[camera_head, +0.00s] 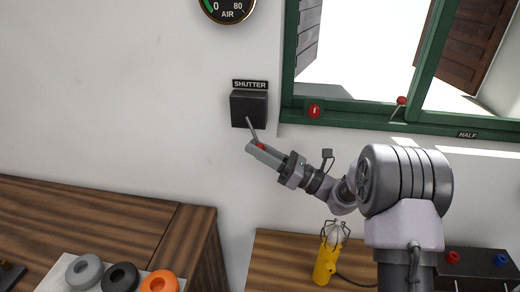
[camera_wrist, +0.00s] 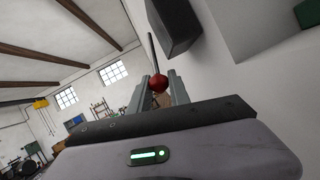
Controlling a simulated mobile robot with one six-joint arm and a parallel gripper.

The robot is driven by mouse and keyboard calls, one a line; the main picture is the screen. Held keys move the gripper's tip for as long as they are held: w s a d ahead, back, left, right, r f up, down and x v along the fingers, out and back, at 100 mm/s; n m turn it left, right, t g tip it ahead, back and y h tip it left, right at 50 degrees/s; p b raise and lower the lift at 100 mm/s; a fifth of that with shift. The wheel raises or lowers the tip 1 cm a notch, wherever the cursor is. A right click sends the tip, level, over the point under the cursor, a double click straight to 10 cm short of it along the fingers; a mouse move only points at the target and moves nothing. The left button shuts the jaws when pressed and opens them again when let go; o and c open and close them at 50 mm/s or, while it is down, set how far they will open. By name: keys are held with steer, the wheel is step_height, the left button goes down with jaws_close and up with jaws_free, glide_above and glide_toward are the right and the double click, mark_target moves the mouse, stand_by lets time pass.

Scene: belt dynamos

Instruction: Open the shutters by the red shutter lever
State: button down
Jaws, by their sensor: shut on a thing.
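The red shutter lever (camera_head: 253,131) hangs from a dark box (camera_head: 249,108) on the white wall, under a plate marked SHUTTER. Its rod slants down and slightly right from the box. My gripper (camera_head: 257,148) is shut on the lever's red knob, just below the box. The wrist view shows the red knob (camera_wrist: 159,83) between my two fingers, with the thin rod and the dark box (camera_wrist: 176,24) beyond. The shutters show outside the green-framed window: a grey one (camera_head: 307,35) at left and a brown one (camera_head: 466,50) at right, both swung away from the bright opening.
An air gauge (camera_head: 228,6) hangs above the box. The green window frame (camera_head: 350,113) carries red knobs and a HALF label (camera_head: 467,135). Below are a yellow lamp (camera_head: 325,262) on a wooden bench and several rings (camera_head: 121,277) on a pale board. The wall left of the box is bare.

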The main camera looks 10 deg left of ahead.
steer(key=shift+r, duration=0.15)
stand_by(0.8)
steer(key=c, duration=1.6)
jaws_free()
steer(key=shift+c, duration=0.2)
steer(key=o, duration=0.4)
steer(key=shift+a, duration=0.2)
steer(key=shift+o, duration=0.2)
steer(key=shift+d, duration=0.1)
steer(key=v, duration=1.7)
steer(key=shift+d, duration=0.15)
steer(key=shift+c, duration=0.3)
